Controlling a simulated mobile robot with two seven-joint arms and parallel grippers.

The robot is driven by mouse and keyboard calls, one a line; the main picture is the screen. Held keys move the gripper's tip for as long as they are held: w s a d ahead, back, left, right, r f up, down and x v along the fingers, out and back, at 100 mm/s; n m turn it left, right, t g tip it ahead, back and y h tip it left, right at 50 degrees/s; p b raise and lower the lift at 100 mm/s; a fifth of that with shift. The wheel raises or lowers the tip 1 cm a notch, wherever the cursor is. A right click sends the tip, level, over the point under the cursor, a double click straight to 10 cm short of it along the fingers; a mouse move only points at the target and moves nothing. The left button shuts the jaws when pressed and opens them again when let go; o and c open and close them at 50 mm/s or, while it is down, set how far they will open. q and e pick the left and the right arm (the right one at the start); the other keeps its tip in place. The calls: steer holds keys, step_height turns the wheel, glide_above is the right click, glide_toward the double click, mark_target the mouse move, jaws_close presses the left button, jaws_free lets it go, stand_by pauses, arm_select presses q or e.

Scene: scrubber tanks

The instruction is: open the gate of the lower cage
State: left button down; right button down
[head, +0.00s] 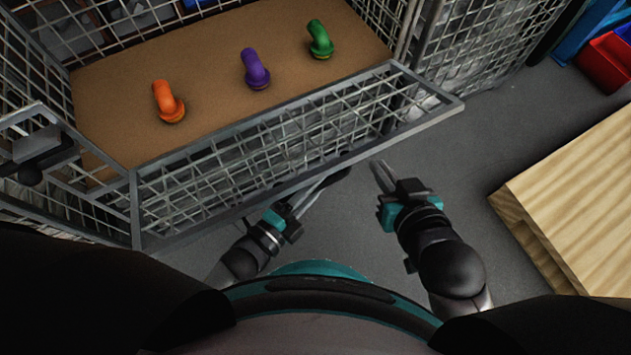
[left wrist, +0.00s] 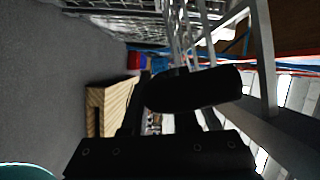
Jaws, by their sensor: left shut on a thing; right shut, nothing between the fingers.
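The cage has a brown floor (head: 215,75) and grey wire mesh walls. Its gate (head: 265,150) is a wire mesh panel in a grey frame along the front; its right end juts outward past the cage corner. I cannot tell how far it is swung. My left gripper (head: 325,190) is at the gate's outer lower rail, shut on a dark part there, likely the gate's handle. In the left wrist view, a rounded black piece (left wrist: 195,90) shows by the fingers, beside grey frame bars. My right gripper (head: 381,177) is shut and empty, just right of the left one, below the gate.
A grey latch block (head: 38,145) is at the far left. A wooden box (head: 580,190) stands at right, a red bin (head: 606,62) behind it. Grey floor between is clear.

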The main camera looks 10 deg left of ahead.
stand_by(0.3)
arm_select(q)
steer(key=c, duration=0.7)
jaws_free()
steer(key=shift+s+a, duration=0.1)
steer(key=shift+s, duration=0.05)
arm_select(e)
steer(key=shift+s, duration=0.1)
arm_select(q)
steer(key=shift+s+a+p, duration=0.3)
steer(key=shift+s+a, duration=0.1)
steer(key=shift+s, duration=0.1)
steer(key=shift+p+v, duration=1.65)
steer(key=shift+v, duration=5.2)
arm_select(e)
steer(key=s+d+g+h, duration=0.3)
steer(key=s+d+g, duration=0.2)
steer(key=d+g, duration=0.1)
steer(key=shift+s+d+m, duration=0.2)
steer(key=shift+d+m, duration=0.1)
steer(key=shift+d, duration=0.4)
arm_select(q)
steer(key=shift+d, duration=0.1)
